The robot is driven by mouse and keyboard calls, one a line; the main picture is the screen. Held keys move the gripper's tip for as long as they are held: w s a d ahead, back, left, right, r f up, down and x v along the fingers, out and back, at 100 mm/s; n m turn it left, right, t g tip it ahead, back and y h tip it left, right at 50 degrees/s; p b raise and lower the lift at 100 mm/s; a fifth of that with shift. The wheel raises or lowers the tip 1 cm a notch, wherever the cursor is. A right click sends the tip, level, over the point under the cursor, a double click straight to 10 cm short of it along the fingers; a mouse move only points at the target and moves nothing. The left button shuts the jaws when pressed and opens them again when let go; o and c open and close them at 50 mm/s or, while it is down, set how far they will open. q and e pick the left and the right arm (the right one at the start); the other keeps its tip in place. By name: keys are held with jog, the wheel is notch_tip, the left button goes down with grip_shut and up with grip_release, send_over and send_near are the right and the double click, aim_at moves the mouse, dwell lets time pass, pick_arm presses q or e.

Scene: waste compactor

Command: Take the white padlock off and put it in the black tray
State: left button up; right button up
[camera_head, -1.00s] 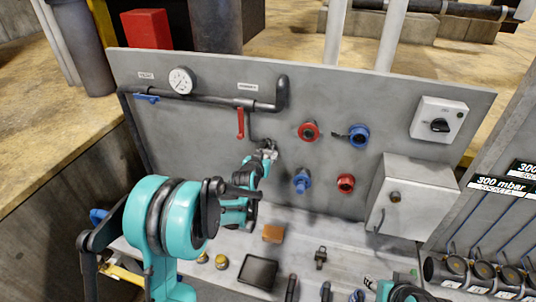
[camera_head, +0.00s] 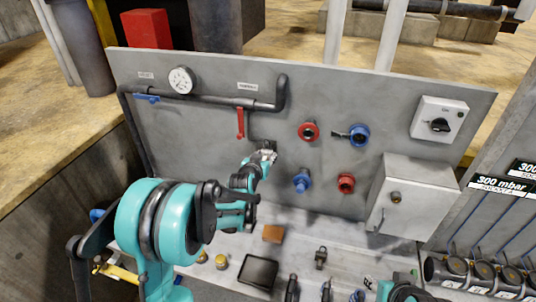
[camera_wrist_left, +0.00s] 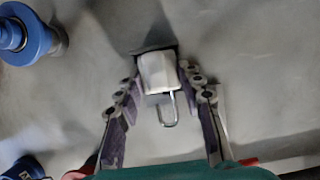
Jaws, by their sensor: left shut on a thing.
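The white padlock (camera_wrist_left: 157,72) is between the fingertips of my left gripper (camera_wrist_left: 160,76) in the left wrist view, with its metal shackle (camera_wrist_left: 168,110) on the side towards my palm. Nothing visible passes through the shackle. A dark patch on the grey panel lies just behind the padlock. In the head view, my left gripper (camera_head: 266,154) is shut at the panel below the red lever, and the padlock is mostly hidden there. The black tray (camera_head: 258,271) lies on the bench below, to the front. My right gripper's fingers do not show.
The upright grey panel (camera_head: 215,130) carries a red lever (camera_head: 240,123), red and blue fittings, and a grey box (camera_head: 412,197) at right. A brown block (camera_head: 273,233) lies behind the tray. Small yellow knobs stand left of it; a padlock-like item (camera_head: 320,257) and dark tools lie right.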

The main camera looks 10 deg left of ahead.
pick_arm(q)
jog(key=shift+s+a+b, duration=0.1)
jog(key=shift+s+b, duration=0.3)
jog(key=shift+s, duration=2.55)
jog(key=shift+f, duration=0.1)
